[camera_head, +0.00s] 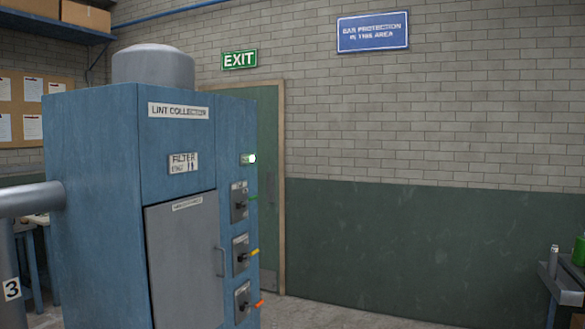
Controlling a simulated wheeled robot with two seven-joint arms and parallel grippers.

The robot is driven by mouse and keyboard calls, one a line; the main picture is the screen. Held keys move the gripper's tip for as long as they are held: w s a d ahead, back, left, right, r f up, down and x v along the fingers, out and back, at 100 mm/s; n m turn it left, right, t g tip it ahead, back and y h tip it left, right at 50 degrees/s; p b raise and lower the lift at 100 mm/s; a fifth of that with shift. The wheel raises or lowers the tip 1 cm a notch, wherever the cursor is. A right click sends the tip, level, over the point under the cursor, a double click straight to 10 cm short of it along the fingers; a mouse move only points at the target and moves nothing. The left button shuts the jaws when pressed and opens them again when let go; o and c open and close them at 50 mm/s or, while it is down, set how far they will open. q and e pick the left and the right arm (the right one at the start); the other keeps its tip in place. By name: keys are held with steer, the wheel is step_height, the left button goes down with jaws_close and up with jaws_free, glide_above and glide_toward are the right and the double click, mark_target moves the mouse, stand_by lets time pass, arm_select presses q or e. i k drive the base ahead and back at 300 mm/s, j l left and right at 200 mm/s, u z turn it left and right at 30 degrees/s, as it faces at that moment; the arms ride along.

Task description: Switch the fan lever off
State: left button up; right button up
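A tall blue cabinet (92,190) labelled "LINT COLLECTOR" stands at the left. Its narrow right-hand panel carries three grey switch boxes in a column, each with a side lever. The top lever (253,198) has a green tip, the middle lever (254,253) a yellow tip, and the bottom lever (260,304) an orange tip. All three tips stick out to the right. The labels are too small to read, so I cannot tell which is the fan lever. A small white lamp (252,158) shows above the switch boxes. Neither of my grippers is in view.
The cabinet's grey door (185,265) is shut. A grey pipe (30,199) meets its left side. A green door (268,130) with an exit sign stands behind it. A small grey stand (560,282) is at the far right. The floor between looks clear.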

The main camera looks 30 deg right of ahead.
mark_target(243, 204)
steer(key=z, duration=0.5)
steer(key=k+l+u, duration=0.1)
steer(key=u, duration=0.3)
steer(key=k+l+u, duration=0.1)
steer(key=u, duration=0.3)
steer(key=k+l+u, duration=0.1)
steer(key=u, duration=0.25)
steer(key=z, duration=1.35)
steer(key=i+l, duration=0.25)
steer(key=i, duration=0.2)
steer(key=i+l, duration=0.25)
steer(key=i, duration=0.2)
steer(key=i+l+u, duration=0.1)
steer(key=i+l, duration=0.2)
steer(key=i, duration=0.15)
steer(key=i+l, duration=0.3)
steer(key=i, duration=0.15)
